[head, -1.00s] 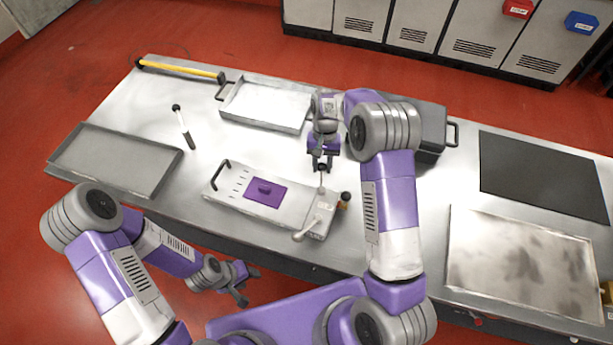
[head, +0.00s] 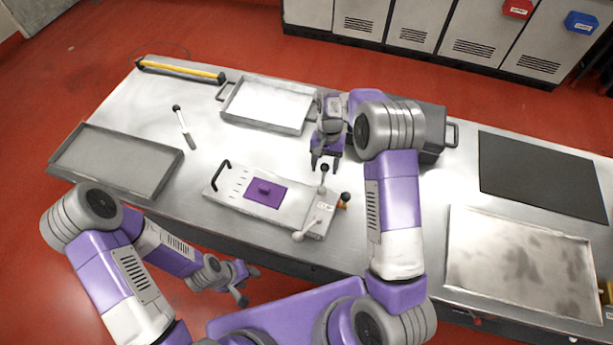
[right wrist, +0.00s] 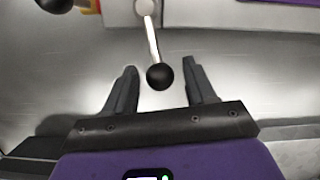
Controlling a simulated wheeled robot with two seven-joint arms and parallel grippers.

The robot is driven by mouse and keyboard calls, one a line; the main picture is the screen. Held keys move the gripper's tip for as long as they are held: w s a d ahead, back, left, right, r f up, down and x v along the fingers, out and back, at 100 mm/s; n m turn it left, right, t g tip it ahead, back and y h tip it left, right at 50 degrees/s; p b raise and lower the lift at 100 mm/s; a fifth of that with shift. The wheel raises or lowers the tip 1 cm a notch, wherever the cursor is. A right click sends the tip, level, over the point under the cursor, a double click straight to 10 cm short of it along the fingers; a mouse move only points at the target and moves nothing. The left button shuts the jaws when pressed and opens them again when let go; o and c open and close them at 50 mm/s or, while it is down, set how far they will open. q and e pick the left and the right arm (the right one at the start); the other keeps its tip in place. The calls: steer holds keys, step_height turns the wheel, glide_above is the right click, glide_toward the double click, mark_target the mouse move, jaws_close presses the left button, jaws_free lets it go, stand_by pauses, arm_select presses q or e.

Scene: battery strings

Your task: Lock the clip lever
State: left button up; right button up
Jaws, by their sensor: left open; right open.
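A grey fixture plate (head: 228,190) lies on the table with a purple block (head: 266,193) on it. At its right end stands a thin pale lever with a black ball knob (head: 324,168). In the right wrist view this lever (right wrist: 153,40) runs from a round pivot down to its ball. My right gripper (head: 325,166) is open and empty. Its fingertips (right wrist: 160,72) stand on either side of the ball, with gaps on both sides. My left gripper (head: 248,283) is open and empty, in front of the table edge.
A second black knob (head: 345,196) with an orange part sits right of the lever, and a pale rounded handle (head: 298,237) is at the fixture's front. Trays (head: 168,178) and a black mat (head: 545,175) lie further out.

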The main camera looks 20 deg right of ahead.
mark_target(325, 164)
steer(key=p+v, duration=0.1)
steer(key=v, duration=0.1)
steer(key=s+p+v, duration=0.1)
steer(key=p+v, duration=0.2)
steer(key=v, duration=0.1)
steer(key=shift+s+a+r+p, duration=0.15)
steer(key=shift+a+r+p, duration=0.25)
steer(key=shift+r, duration=0.1)
steer(key=shift+f, duration=0.1)
